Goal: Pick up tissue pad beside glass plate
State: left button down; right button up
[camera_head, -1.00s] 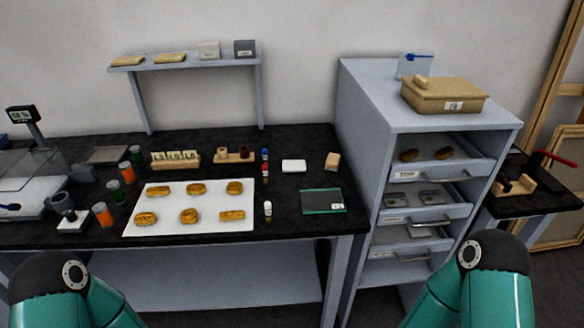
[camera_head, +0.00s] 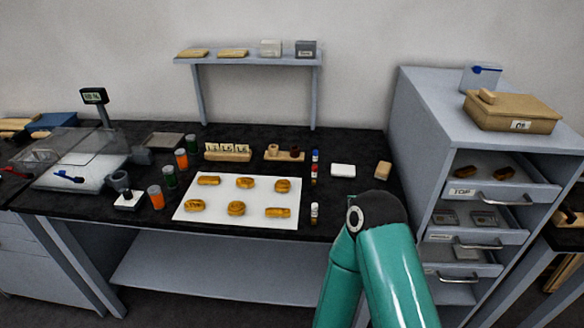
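A small white pad (camera_head: 343,170), which looks like the tissue pad, lies flat on the black worktop (camera_head: 345,140), right of the small bottles and left of a tan block. Only the upper links and elbow of my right arm show, in front of the worktop's right part. Neither gripper is in view, and my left arm is out of view. The pad lies free, with nothing touching it.
A white sheet (camera_head: 222,216) with several gold-brown pieces lies left of the pad. Small bottles (camera_head: 315,168) stand between them, and a tan block (camera_head: 383,170) is to the right. A grey drawer cabinet (camera_head: 455,148) stands at the right. A raised shelf (camera_head: 255,60) is behind.

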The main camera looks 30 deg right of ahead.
aim_at(338, 170)
jog(key=z, duration=0.3)
jog(key=i, duration=0.2)
jog(key=u, duration=1.95)
jog(key=k, duration=1)
jog(key=u, duration=0.25)
jog(key=i, duration=0.1)
jog(key=z, duration=1.9)
jog(key=i, duration=0.75)
jog(key=u, duration=0.15)
jog(key=k, duration=0.5)
jog(key=z, duration=0.3)
